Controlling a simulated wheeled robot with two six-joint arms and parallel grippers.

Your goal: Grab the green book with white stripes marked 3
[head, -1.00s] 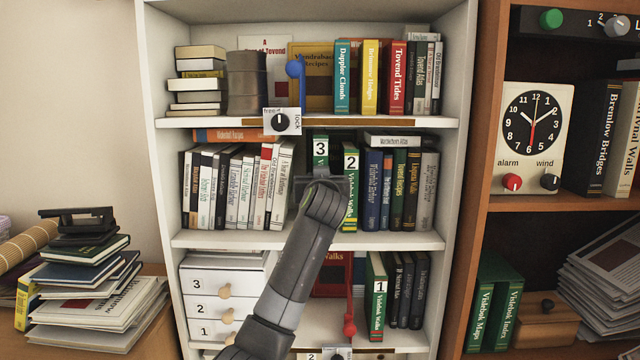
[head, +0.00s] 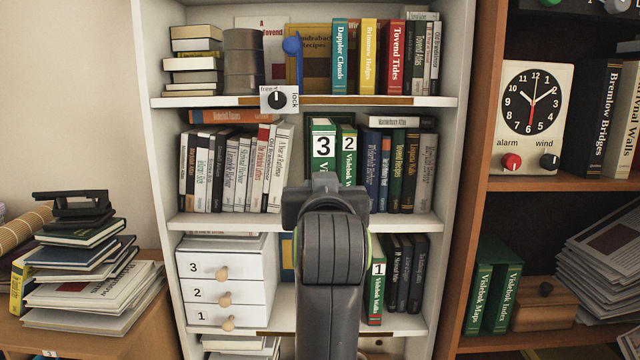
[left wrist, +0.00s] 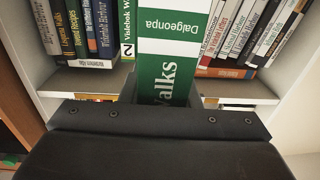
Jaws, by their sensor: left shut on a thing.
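The green book with white stripes marked 3 (head: 323,147) is upright and stands out in front of the middle shelf's row. My left gripper (head: 325,184) is shut on its lower part, and the arm hides the book's bottom. In the left wrist view the book (left wrist: 170,50) fills the space between the fingers, with "Dalgeonpa" on its white band. The green book marked 2 (head: 348,155) stands just behind and to the right, on the shelf. The green book marked 1 (head: 377,285) stands on the lower shelf. My right gripper is not in view.
Pale books (head: 240,170) stand left of the gap and dark books (head: 400,165) right of it. The shelf above carries a lock dial (head: 277,99) and blue lever (head: 292,45). White numbered drawers (head: 225,290) are below left. A book pile (head: 85,260) sits left.

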